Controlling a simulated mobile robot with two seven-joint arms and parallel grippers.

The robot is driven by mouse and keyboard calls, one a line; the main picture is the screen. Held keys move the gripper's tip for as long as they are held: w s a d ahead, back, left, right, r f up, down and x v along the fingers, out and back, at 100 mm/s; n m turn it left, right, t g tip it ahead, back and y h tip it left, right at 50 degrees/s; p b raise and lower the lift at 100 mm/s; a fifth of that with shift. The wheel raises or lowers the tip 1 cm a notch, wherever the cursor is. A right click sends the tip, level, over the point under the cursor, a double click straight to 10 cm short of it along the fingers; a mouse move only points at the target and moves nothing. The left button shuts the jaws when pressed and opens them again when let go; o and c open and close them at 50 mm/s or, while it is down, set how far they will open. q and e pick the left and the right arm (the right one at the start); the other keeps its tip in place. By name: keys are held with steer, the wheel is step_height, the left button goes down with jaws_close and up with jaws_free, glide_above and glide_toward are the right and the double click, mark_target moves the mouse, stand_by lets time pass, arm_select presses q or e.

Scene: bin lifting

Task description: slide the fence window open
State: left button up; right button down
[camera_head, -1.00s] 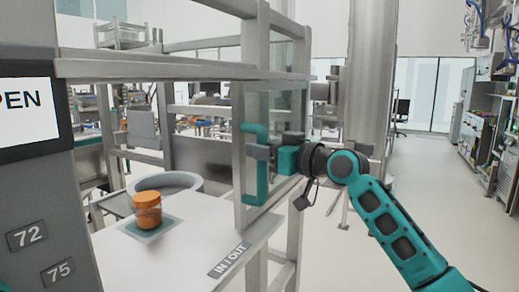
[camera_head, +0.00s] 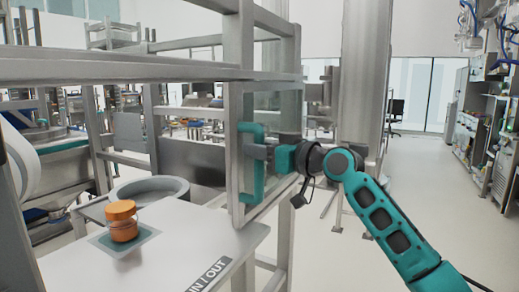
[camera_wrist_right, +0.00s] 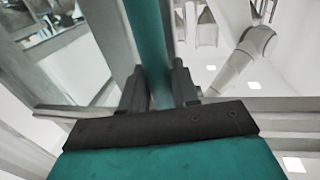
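The fence window (camera_head: 282,135) is a clear pane in a grey metal frame, upright at the edge of the white counter. Its teal vertical handle (camera_head: 250,165) is on the face toward the opening at left. My right gripper (camera_head: 258,151) is at the middle of this handle. In the right wrist view, the two dark fingers of the gripper (camera_wrist_right: 160,88) stand on either side of the teal handle bar (camera_wrist_right: 148,35), close against it. The opening left of the window is clear above the counter. My left gripper is out of view.
A grey post (camera_head: 237,45) and shelf beam (camera_head: 130,69) frame the opening. The floor (camera_head: 430,190) at right is clear.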

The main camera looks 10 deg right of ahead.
steer(key=c, duration=1)
jaws_free()
arm_select(q)
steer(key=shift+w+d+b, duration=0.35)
steer(key=shift+b, duration=0.35)
arm_select(e)
steer(key=shift+v, duration=6.45)
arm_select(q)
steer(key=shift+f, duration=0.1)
